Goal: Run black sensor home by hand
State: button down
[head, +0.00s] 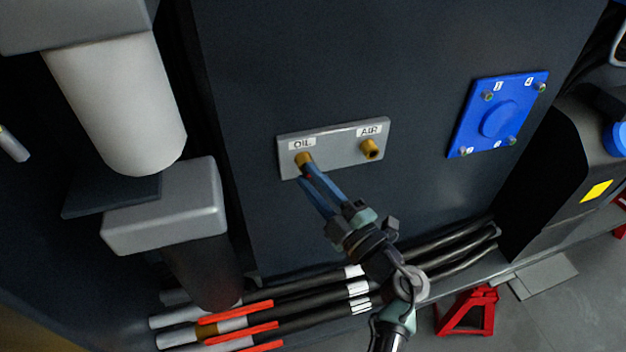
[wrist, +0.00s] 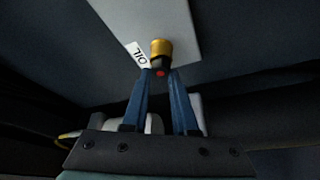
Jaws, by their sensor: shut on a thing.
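A grey plate (head: 334,146) on the dark chassis wall carries two brass ports labelled OIL and AIR. My gripper (head: 306,172) is at the OIL port (head: 303,159), its blue fingers pointing up at it. In the wrist view my gripper (wrist: 159,76) is shut on the black sensor (wrist: 160,68), a small dark body with a red spot, directly at the brass OIL port (wrist: 161,48). The sensor's upper end meets the brass; how deep it sits I cannot tell. The AIR port (head: 370,149) is open and empty.
A blue cover plate (head: 498,115) with several numbered bolts is at the right. A white canister (head: 118,105) and grey block (head: 165,205) stand at the left. Black hoses (head: 330,290) run below my gripper. A red stand (head: 467,311) is on the floor.

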jog(key=m+t+h+p, duration=0.1)
jog(key=m+h+p, duration=0.2)
jog(key=m, duration=0.8)
jog(key=m+t+h+p, duration=0.1)
jog(key=m+h+p, duration=0.2)
jog(key=m, duration=0.9)
jog(key=m+t+h+p, duration=0.2)
jog(key=m+h+p, duration=0.2)
jog(key=m+h, duration=0.3)
jog(key=shift+w+a+m, duration=0.1)
jog(key=shift+w+m, duration=0.05)
jog(key=shift+m, duration=2.05)
jog(key=c, duration=0.6)
grip_release()
jog(key=shift+c, duration=0.4)
jog(key=shift+c, duration=0.8)
